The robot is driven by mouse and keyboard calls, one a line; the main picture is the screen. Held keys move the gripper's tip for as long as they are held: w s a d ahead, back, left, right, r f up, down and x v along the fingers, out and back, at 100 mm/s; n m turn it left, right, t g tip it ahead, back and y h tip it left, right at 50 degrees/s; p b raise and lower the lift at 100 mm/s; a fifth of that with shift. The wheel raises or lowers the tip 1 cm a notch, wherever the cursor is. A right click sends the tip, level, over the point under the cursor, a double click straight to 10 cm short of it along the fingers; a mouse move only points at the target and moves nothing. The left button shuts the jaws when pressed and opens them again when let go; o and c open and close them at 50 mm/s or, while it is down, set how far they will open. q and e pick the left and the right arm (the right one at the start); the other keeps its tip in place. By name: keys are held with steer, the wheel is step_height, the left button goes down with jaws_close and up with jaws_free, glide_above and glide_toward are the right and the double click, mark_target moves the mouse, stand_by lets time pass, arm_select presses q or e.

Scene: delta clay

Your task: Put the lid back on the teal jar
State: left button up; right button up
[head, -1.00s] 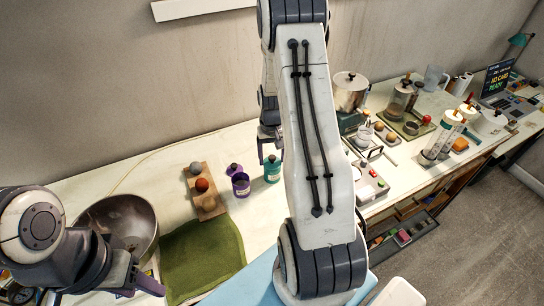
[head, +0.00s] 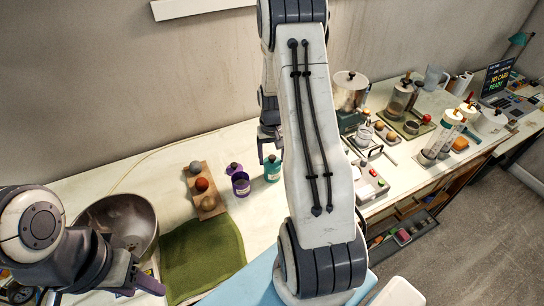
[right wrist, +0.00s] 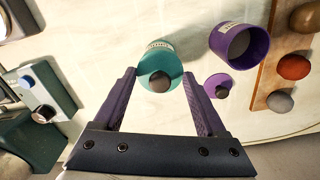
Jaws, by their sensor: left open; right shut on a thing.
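The teal jar (head: 272,172) stands upright on the pale table, right of the open purple jar (head: 240,185). It also shows in the right wrist view with a pale label (right wrist: 158,45). A teal lid with a dark knob (right wrist: 160,80) is at the jar's mouth; I cannot tell whether it is fully seated. My right gripper (right wrist: 160,76) is shut on this lid, one finger on each side. My left gripper (head: 150,283) is open and empty at the lower left, far from the jar.
A purple lid (right wrist: 218,86) lies beside the purple jar. A wooden board (head: 219,211) with three balls is further left. A green cloth (head: 200,260) and a metal bowl (head: 105,208) are nearer. Right of my right arm is a red-buttoned device (head: 370,185).

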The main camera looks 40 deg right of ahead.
stand_by(0.4)
steer(key=o, duration=1.2)
steer(key=shift+o, duration=0.2)
steer(key=shift+r+p, duration=2.85)
steer(key=shift+r, duration=0.7)
jaws_close()
